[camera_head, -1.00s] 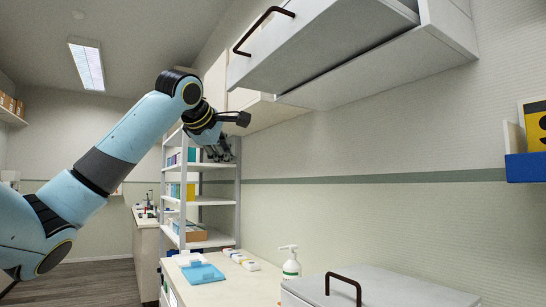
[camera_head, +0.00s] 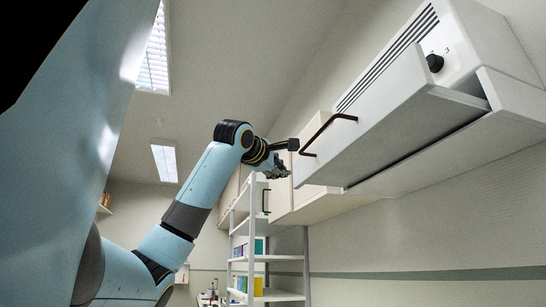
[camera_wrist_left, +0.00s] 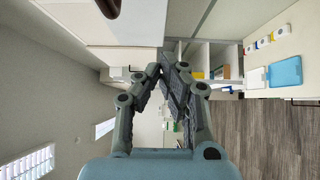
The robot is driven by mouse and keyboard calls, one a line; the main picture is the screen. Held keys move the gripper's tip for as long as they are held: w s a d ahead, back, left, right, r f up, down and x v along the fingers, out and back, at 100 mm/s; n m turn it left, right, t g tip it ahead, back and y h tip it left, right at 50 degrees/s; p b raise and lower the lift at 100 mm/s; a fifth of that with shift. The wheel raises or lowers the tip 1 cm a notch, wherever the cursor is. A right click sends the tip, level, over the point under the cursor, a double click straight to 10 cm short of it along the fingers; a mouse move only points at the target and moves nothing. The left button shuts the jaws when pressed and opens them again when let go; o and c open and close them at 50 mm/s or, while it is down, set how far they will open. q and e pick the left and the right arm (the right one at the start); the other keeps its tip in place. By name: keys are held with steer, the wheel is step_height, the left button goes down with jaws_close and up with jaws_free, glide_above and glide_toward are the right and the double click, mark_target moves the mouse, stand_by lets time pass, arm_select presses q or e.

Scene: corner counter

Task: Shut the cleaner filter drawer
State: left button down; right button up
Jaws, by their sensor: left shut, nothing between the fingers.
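The cleaner (camera_head: 480,45) is a white box high on the right wall with slotted vents and a black knob. Its white filter drawer (camera_head: 385,130) stands out from the body, with a gap showing behind its front. A dark brown bar handle (camera_head: 322,133) is on the drawer front; what looks like part of it shows at the top of the left wrist view (camera_wrist_left: 108,7). My left gripper (camera_head: 284,172) is shut and empty, just left of and below the handle, apart from it in the picture. Its closed fingers show in the left wrist view (camera_wrist_left: 158,72). My right gripper is not in view.
Pale wall cabinets (camera_head: 300,195) hang beyond the drawer, one with a dark handle. A grey open shelf rack (camera_head: 268,262) stands below them. A blue tray (camera_wrist_left: 286,72) lies on a counter. The air left of the drawer is free except for my arm.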

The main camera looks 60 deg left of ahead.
mark_target(346, 178)
arm_select(q)
steer(key=w+p, duration=0.3)
steer(key=w, duration=0.2)
steer(key=shift+w+r, duration=0.15)
steer(key=shift+w, duration=0.35)
steer(key=shift+w+d, duration=0.1)
steer(key=shift+w+d+p, duration=0.1)
steer(key=shift+w+p, duration=0.15)
steer(key=shift+p, duration=0.1)
steer(key=w+d+p, duration=0.1)
steer(key=w+p, duration=0.1)
steer(key=w, duration=0.3)
steer(key=w+d+p, duration=0.2)
steer(key=w, duration=0.3)
steer(key=w+d+p, duration=0.1)
steer(key=w+p, duration=0.1)
steer(key=w, duration=0.3)
steer(key=shift+d, duration=0.15)
steer(key=shift+s, duration=0.1)
